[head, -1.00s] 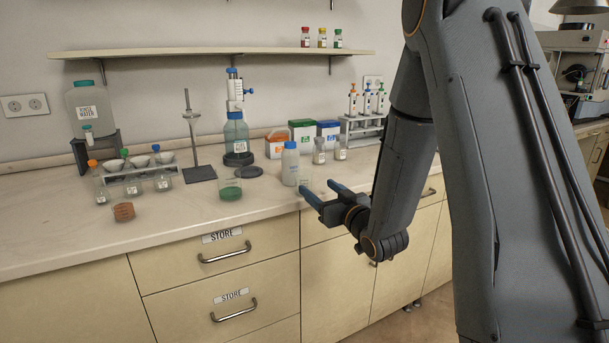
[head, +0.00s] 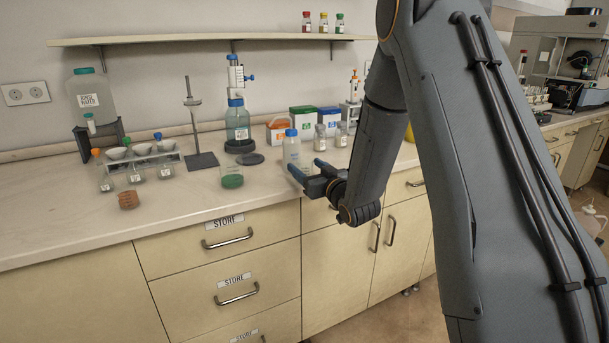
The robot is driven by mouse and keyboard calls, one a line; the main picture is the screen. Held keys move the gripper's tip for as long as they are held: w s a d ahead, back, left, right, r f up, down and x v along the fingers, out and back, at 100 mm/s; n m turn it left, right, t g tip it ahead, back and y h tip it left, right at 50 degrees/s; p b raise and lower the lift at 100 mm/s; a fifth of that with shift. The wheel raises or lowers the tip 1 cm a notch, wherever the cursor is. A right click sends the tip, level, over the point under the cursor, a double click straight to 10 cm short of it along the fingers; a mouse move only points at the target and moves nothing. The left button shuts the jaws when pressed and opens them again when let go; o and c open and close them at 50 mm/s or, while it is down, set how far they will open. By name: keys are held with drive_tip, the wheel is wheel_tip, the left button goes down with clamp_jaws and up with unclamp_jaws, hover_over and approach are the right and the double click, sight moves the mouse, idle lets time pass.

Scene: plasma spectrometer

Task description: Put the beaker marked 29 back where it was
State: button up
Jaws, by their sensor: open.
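My gripper (head: 304,167) is open over the front part of the bench, its two blue fingers pointing at the blue-capped bottle (head: 291,151). A faint clear shape, perhaps a glass beaker, stands just right of this bottle and behind the fingers; I cannot tell whether it is between them. A beaker with green contents (head: 231,176) stands left of my gripper. A beaker with reddish-brown contents (head: 128,200) stands at the left, near the front edge. No number 29 can be read on any of them.
A funnel rack (head: 145,160), a stand (head: 202,160) and a dispenser bottle (head: 238,122) stand on the bench (head: 70,225). Small bottles (head: 320,138), boxes (head: 303,119) and a pipette rack (head: 352,112) stand behind my gripper. The bench front between the two coloured beakers is clear.

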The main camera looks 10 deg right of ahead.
drive_tip(key=c, duration=1.2)
drive_tip(key=shift+r, duration=0.1)
